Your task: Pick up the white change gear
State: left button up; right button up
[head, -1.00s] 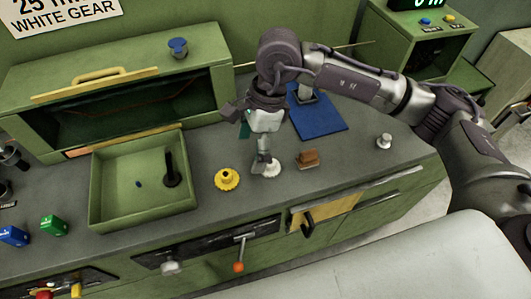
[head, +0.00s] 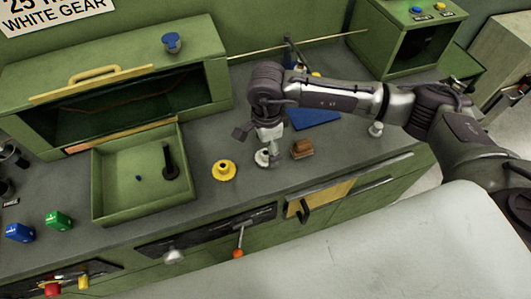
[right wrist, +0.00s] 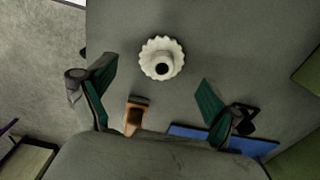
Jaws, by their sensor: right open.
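The white change gear (head: 262,157) lies flat on the grey bench top, partly hidden behind my right gripper (head: 274,157) in the head view. In the right wrist view the whole gear (right wrist: 161,52) shows, toothed, with a dark bore in its hub. My right gripper's two green-padded fingers (right wrist: 155,85) are spread wide and empty. The gear is beyond their tips, roughly centred between them and towards the top of the picture. My left gripper is not in view.
A yellow gear (head: 223,170) lies left of the white one. A brown block (head: 302,148) stands close on the right, with a blue mat (head: 314,118) behind. A green tray (head: 104,190) stands left. A small metal piece (head: 376,129) stands near the bench's right end.

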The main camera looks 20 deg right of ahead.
aim_at(266, 153)
jog(key=shift+a+f, duration=0.15)
jog(key=shift+f, duration=1.4)
jog(key=c, duration=1.2)
jog(key=shift+c, duration=0.2)
jog(key=shift+r, duration=0.15)
